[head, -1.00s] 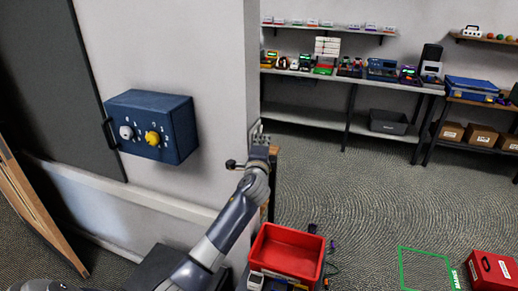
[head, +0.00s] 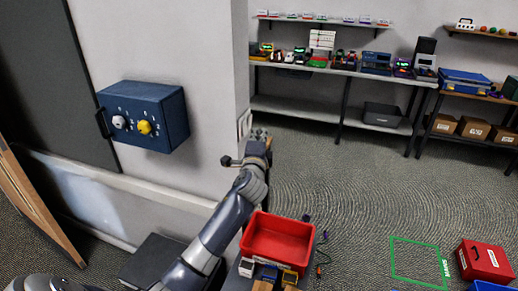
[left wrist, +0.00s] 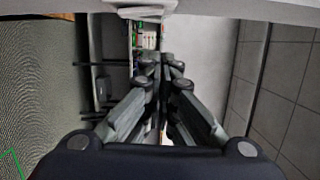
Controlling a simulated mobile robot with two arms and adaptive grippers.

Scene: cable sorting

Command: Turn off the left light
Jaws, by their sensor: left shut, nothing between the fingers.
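A pale switch plate (head: 245,124) sits on the end face of the wall, just left of my left gripper in the head view. Its markings and rocker position are too small to tell. My left gripper (head: 261,131) is shut and empty, beside the plate with a small gap. In the left wrist view the gripper's fingers (left wrist: 163,66) come together with nothing between them, and a white plate-like piece (left wrist: 140,13) shows at the top edge. No lit lamp can be made out. My right gripper is not in view.
A blue box (head: 143,116) with a white and a yellow knob is on the wall at left. A red bin (head: 278,238) stands below my left arm. Shelves (head: 300,108) line the back wall.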

